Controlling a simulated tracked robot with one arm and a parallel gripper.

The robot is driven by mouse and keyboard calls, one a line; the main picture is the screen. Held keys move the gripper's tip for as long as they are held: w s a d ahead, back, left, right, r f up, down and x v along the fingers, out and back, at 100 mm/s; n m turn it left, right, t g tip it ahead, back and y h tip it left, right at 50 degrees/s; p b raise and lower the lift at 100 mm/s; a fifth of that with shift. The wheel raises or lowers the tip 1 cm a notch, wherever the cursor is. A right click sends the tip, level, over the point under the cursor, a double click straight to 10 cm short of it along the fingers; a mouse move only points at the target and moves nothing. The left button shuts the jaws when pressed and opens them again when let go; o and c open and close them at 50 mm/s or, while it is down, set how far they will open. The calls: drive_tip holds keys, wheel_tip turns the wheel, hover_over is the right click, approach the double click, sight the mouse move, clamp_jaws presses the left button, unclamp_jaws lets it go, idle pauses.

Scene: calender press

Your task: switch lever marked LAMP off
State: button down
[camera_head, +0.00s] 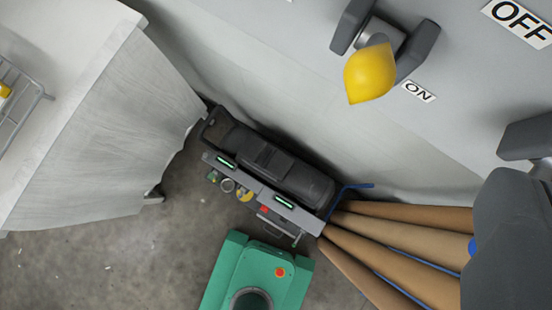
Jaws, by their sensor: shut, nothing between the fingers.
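A lever with a yellow knob (369,74) sits on the light grey panel (460,90) at the top, between two dark grey guard plates. A small ON label (418,91) is just to the lower right of it. A larger OFF label (520,22) is cut by the top right corner. At the right edge, a large dark grey shape (508,240) below another dark plate looks like a second lever's handle, partly out of frame. No LAMP marking is readable, so I cannot tell which lever bears it. My gripper does not show.
Several long brown rolls (400,237) with blue straps lie at the lower right. A pale grey cabinet (110,130) stands at the left, with a wire rack (22,105) at its edge. Bare concrete floor (100,265) shows at the lower left.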

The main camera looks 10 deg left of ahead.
wheel_tip(320, 180, down, 5)
drive_tip(key=a+g+h+p, duration=0.2)
drive_tip(key=a+h, duration=0.1)
drive_tip(key=n+t+h+p, duration=0.3)
drive_tip(key=h+p, duration=0.2)
drive_tip(key=h, duration=0.5)
approach(373, 58)
drive_tip(key=p+x, duration=0.3)
drive_tip(key=x, duration=0.3)
drive_tip(key=shift+f, duration=0.5)
drive_tip(key=shift+w, duration=0.1)
